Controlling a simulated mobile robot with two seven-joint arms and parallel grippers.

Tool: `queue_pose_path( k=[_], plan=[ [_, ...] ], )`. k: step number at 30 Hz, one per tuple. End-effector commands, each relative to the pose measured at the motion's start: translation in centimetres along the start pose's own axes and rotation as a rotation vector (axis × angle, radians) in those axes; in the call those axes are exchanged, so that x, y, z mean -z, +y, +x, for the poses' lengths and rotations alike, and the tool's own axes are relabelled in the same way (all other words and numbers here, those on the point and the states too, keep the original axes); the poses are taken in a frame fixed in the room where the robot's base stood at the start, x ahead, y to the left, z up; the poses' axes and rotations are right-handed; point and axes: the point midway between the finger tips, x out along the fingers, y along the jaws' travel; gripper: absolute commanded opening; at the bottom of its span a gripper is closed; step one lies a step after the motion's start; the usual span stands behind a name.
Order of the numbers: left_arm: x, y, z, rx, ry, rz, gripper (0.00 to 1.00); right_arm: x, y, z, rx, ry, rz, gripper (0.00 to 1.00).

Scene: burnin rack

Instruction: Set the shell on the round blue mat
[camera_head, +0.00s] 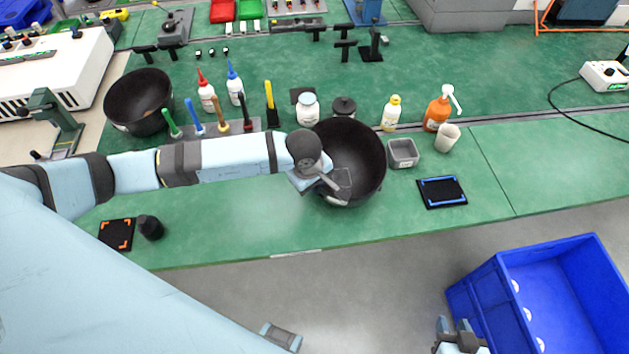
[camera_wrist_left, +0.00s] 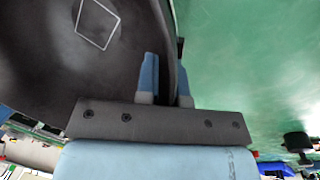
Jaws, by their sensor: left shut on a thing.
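A large black bowl-shaped shell (camera_head: 362,150) is at the middle of the green bench, and its dark inside with a pale outlined square also shows in the left wrist view (camera_wrist_left: 60,60). My left gripper (camera_head: 330,184) is shut on its near rim, one blue finger inside the wall and one outside. I cannot tell whether the shell touches the bench. A second black bowl (camera_head: 140,98) stands at the back left. I see no round blue mat; a square black mat with blue edge marks (camera_head: 441,191) lies right of the shell. My right gripper (camera_head: 459,341) is partly in view at the bottom edge.
A grey square tub (camera_head: 403,153), a white cup (camera_head: 447,138) and an orange pump bottle (camera_head: 437,112) stand right of the shell. A black mat with orange corners (camera_head: 117,234) and a black cylinder (camera_head: 150,227) are front left. A blue crate (camera_head: 470,290) is bottom right.

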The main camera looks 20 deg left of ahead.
Motion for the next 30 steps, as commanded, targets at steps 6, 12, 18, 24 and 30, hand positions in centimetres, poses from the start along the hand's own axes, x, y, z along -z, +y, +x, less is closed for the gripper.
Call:
queue_pose_path(
  k=[6,12,18,24,30],
  plan=[
    [0.0,0.1,0.0,-0.002,0.0,0.0,0.0,-0.3,0.0,0.1,0.001,-0.003,0.0,0.37],
    [0.0,0.0,0.2,-0.001,0.0,0.0,0.29,-0.5,-0.1,0.3,0.002,-0.005,0.0,0.37],
    [0.0,0.0,0.2,-0.001,0.0,0.0,0.34,-0.5,-0.1,0.2,0.002,-0.004,-0.001,0.37],
    [0.0,0.1,-0.4,-0.002,0.0,0.0,0.34,0.0,-0.1,0.0,0.002,-0.002,-0.001,0.37],
    [0.1,0.1,-3.7,-0.006,0.001,0.002,0.34,-0.5,-0.1,0.4,0.002,0.004,-0.001,0.37]
  ],
)
